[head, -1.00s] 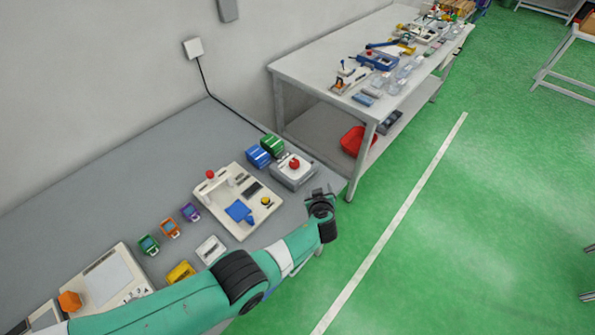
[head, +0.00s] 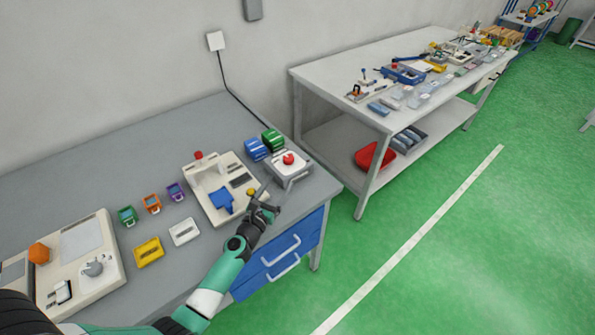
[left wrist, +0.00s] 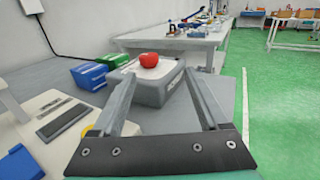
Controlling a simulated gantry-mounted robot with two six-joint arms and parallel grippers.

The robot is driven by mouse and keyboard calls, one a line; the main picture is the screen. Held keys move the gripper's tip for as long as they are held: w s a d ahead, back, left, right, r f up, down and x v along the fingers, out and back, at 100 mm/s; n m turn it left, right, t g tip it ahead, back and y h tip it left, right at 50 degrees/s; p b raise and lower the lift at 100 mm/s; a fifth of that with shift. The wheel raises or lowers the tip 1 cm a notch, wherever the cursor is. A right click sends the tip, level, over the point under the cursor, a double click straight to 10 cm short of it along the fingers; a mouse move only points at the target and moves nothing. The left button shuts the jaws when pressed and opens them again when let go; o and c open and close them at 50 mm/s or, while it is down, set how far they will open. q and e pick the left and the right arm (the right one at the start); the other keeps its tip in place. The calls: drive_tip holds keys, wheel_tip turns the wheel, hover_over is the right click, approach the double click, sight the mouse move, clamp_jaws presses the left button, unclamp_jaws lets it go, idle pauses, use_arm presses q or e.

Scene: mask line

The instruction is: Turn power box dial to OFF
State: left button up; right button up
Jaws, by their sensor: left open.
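The power box (head: 289,178) is a light grey box with a red dial (head: 289,158) on top, near the right end of the grey workbench. In the left wrist view the power box (left wrist: 157,82) and its round red dial (left wrist: 149,59) lie ahead, beyond and between the fingers. My left gripper (head: 268,197) is open and empty. It is just in front of the power box, beside the white machine, and appears apart from the dial. The dial's marking cannot be read. My right gripper is not in view.
A white machine (head: 232,205) with a blue pad stands left of the power box. Blue (head: 257,150) and green (head: 273,140) bins sit behind it. A black cable (head: 221,72) runs from the wall socket (head: 215,41). Blue drawers (head: 290,245) lie under the bench edge.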

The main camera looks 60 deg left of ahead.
sight(286, 161)
use_arm(q)
drive_tip(key=shift+s+a+f, duration=0.4)
drive_tip(key=shift+s+a, duration=0.35)
drive_tip(key=shift+a, duration=0.05)
drive_tip(key=shift+a+r, duration=0.15)
drive_tip(key=shift+a, duration=0.1)
drive_tip(key=shift+w, duration=0.25)
drive_tip(key=b+x, duration=0.4)
drive_tip(key=x, duration=0.6)
drive_tip(key=shift+w+a, duration=0.15)
drive_tip(key=shift+a, duration=0.1)
drive_tip(key=shift+w+a+b, duration=0.2)
drive_tip(key=shift+w+b, duration=0.1)
clamp_jaws()
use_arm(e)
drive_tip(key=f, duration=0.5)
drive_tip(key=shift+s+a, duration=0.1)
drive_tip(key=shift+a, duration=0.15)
